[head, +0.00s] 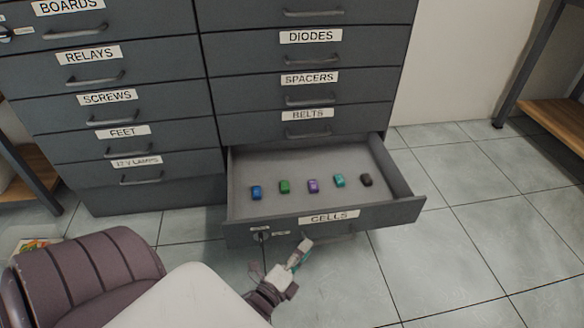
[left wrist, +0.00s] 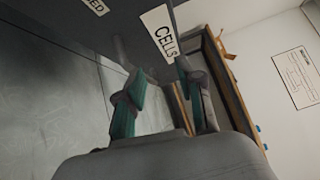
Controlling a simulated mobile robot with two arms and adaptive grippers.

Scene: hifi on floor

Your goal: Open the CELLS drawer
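The CELLS drawer (head: 375,214) is the lowest one in the right column of the grey cabinet. It stands pulled well out, with its inside showing. Its CELLS label (head: 329,217) also shows in the left wrist view (left wrist: 159,31). Its handle (head: 340,238) is on the front below the label and is partly hard to make out. My left gripper (head: 301,250) is just in front of the drawer front, by the handle's left end. In the left wrist view its fingers (left wrist: 158,88) are apart, with nothing clearly held between them. My right gripper is not in view.
Several small coloured cells (head: 313,186) lie in a row in the drawer. A lock (head: 261,236) sits left on its front. Shut drawers such as BELTS (head: 350,125) are above. A wooden-shelved rack (head: 560,115) stands at right. The tiled floor (head: 480,240) on the right is clear.

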